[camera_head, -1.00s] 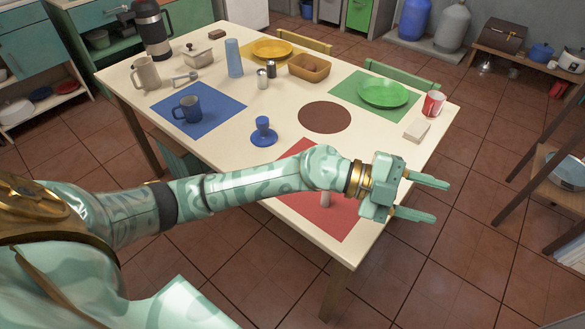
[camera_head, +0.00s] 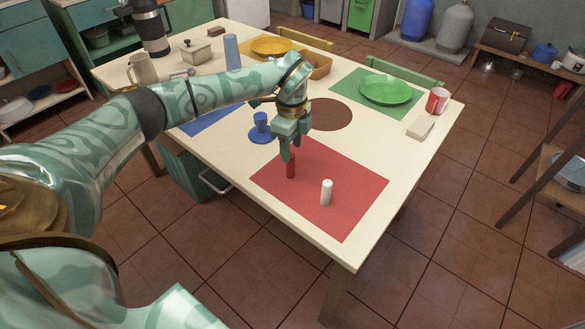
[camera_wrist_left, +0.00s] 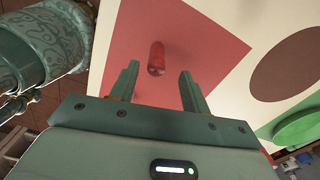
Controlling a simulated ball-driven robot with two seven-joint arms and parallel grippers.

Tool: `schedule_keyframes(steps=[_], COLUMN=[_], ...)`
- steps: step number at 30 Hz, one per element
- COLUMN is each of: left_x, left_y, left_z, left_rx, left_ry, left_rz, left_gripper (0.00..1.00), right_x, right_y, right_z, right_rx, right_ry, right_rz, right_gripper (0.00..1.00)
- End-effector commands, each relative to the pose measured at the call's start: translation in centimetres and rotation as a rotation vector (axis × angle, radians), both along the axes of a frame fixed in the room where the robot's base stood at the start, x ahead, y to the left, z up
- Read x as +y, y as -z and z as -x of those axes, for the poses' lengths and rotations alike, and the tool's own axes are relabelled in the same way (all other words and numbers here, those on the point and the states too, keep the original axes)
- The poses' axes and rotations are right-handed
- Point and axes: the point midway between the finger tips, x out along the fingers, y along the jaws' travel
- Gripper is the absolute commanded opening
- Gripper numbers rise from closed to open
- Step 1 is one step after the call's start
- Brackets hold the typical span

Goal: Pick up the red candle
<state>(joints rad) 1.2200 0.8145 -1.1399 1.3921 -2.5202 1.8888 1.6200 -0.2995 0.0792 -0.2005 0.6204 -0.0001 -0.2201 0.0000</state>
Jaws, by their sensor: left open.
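The red candle (camera_head: 291,165) stands upright on the red mat (camera_head: 345,190), near the mat's left corner. In the left wrist view the candle (camera_wrist_left: 157,58) shows ahead of and between the two open fingers. My left gripper (camera_head: 287,150) is just above and beside the candle, pointing down, with its fingers apart and empty. In the left wrist view the left gripper (camera_wrist_left: 158,85) has nothing between its fingertips but the candle beyond them. Whether a finger touches the candle I cannot tell. My right gripper is not in view.
A white candle (camera_head: 326,192) stands on the same mat, to the right of the red one. A blue cup on a saucer (camera_head: 261,127) is close to the left of my gripper. The brown round mat (camera_head: 330,114) is bare. A green plate (camera_head: 385,88) lies farther back.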

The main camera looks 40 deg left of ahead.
Motion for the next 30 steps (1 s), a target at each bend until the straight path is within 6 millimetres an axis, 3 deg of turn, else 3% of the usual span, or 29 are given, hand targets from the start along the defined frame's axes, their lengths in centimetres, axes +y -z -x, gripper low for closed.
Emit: schedule_keyframes(steps=[1, 8, 16, 23, 24, 29, 30], left_x=[0.0, -0.1, -0.1, -0.1, -0.1, -0.1, -0.1], left_y=[1.1, 2.5, 6.8, 6.9, 6.9, 6.9, 6.9], left_z=[0.0, 0.1, 0.5, 0.5, 0.5, 0.5, 0.5], left_rx=[0.002, 0.000, 0.002, -0.003, -0.003, -0.002, -0.002], left_ry=[0.001, 0.002, 0.003, 0.003, 0.003, 0.003, 0.003], left_rz=[0.001, 0.001, 0.001, 0.002, 0.002, 0.002, 0.002], left_gripper=[0.47, 0.47, 0.47, 0.47, 0.44, 0.00, 0.00], right_x=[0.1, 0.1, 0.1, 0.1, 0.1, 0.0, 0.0], right_y=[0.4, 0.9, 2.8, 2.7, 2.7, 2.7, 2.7], right_z=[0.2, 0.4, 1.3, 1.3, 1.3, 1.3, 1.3], right_rx=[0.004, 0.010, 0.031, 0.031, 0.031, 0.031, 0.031], right_ry=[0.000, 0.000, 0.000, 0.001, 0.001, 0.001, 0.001], right_rz=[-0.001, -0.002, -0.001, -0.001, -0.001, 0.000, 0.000], right_gripper=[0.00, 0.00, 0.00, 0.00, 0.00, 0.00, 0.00])
